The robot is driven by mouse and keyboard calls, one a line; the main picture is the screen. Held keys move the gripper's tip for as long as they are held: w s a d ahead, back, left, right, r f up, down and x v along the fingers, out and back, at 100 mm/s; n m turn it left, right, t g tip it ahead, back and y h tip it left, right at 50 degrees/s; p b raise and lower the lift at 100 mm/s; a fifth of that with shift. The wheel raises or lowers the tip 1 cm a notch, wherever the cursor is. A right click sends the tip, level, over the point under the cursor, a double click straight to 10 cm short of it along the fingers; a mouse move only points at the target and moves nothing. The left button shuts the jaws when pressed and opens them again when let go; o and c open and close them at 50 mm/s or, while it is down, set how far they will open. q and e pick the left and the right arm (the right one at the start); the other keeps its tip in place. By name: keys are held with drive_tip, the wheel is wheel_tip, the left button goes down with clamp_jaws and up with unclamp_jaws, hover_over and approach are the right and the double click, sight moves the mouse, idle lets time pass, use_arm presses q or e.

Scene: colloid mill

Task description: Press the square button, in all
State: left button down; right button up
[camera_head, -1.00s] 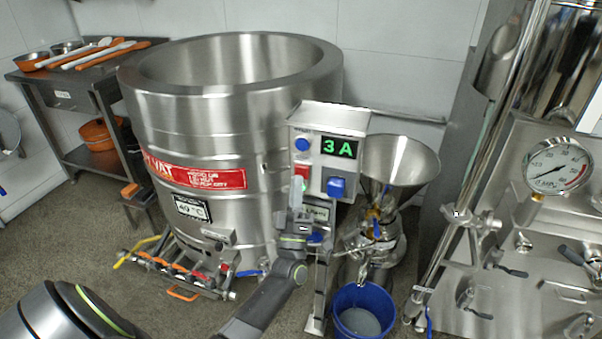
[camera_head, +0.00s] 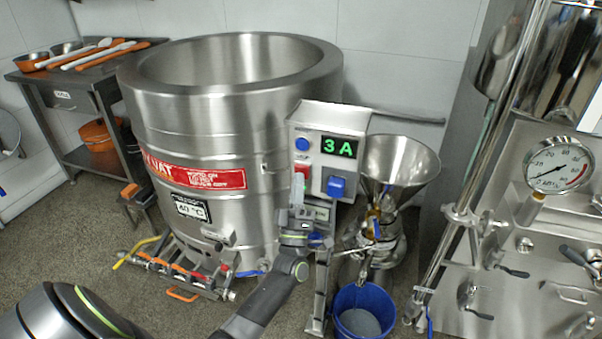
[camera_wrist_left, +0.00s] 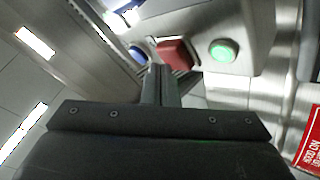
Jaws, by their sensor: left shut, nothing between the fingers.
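The control box (camera_head: 330,150) stands in front of the steel vat, with a green "3 A" display. On its left side are a round blue button (camera_head: 302,144) and a red square button (camera_head: 301,168). The red button also shows in the left wrist view (camera_wrist_left: 174,54), between the blue button (camera_wrist_left: 137,50) and a round lit green button (camera_wrist_left: 222,52). My left gripper (camera_head: 298,182) is shut and empty, its fingertips at the lower edge of the red button. In the wrist view the fingertips (camera_wrist_left: 161,70) overlap the red button's left part; contact cannot be told. My right gripper is out of view.
A blue socket cover (camera_head: 336,187) sits right of the buttons. A steel funnel (camera_head: 400,165) and a blue bucket (camera_head: 363,312) stand to the right. The large vat (camera_head: 230,120) is close behind the box.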

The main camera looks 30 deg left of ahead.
use_arm(q)
drive_tip(key=shift+w+a, duration=0.1)
drive_tip(key=shift+w, duration=0.3)
idle(0.3)
drive_tip(key=shift+s, duration=0.1)
drive_tip(key=shift+s+d, duration=0.2)
drive_tip(key=shift+s, duration=0.55)
drive_tip(key=shift+s, duration=0.1)
drive_tip(key=shift+s+d+p, duration=0.2)
drive_tip(key=shift+s+p, duration=0.1)
drive_tip(key=shift+s, duration=0.5)
drive_tip(key=shift+s+d+p, duration=0.2)
drive_tip(key=shift+s+p, duration=0.15)
drive_tip(key=shift+s, duration=0.4)
drive_tip(key=shift+s+d+p, duration=0.2)
drive_tip(key=shift+s+p, duration=0.1)
drive_tip(key=shift+s, duration=0.5)
